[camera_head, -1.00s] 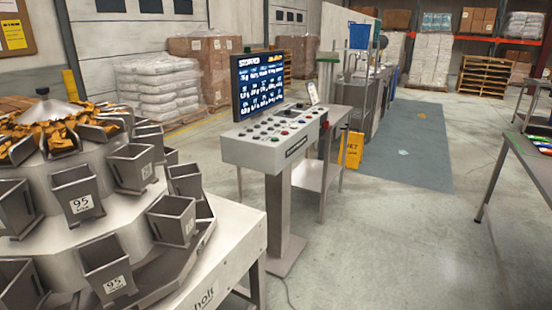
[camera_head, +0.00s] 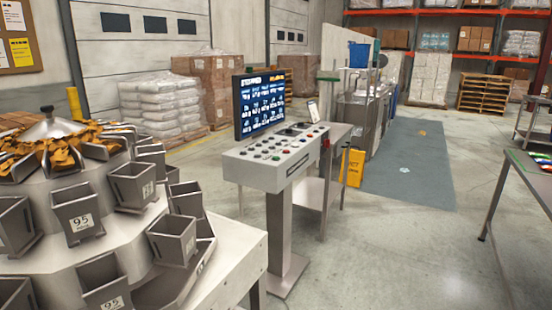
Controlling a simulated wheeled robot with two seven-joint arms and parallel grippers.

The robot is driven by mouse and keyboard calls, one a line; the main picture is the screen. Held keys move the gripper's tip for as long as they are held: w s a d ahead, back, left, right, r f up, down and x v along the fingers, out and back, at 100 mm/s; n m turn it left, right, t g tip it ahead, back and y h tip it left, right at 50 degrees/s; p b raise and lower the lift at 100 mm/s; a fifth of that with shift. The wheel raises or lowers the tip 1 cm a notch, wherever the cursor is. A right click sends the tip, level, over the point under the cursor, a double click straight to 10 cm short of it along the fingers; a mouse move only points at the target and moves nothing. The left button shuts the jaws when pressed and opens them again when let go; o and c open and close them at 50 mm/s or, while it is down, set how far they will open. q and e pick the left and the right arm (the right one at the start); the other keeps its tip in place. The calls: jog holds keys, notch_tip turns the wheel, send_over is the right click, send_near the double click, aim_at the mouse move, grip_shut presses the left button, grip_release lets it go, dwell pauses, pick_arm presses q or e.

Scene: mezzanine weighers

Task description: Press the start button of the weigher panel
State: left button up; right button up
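The weigher panel (camera_head: 250,171) is a light grey console on a grey pedestal, in the middle of the head view. Its sloped top carries several small dark, red and green buttons. A screen (camera_head: 262,103) with blue and white readouts stands upright at its back. A red button (camera_head: 326,143) shows on the right end of the console. The button labels are too small to read, so I cannot tell which one is start. Neither of my grippers is in view.
The multihead weigher (camera_head: 70,200) with grey buckets fills the left, close to the console. A steel side table (camera_head: 335,133) stands behind the console, with a yellow wet-floor sign (camera_head: 353,167) beside it. A table (camera_head: 530,170) is at the right edge. Open concrete floor (camera_head: 400,250) lies between.

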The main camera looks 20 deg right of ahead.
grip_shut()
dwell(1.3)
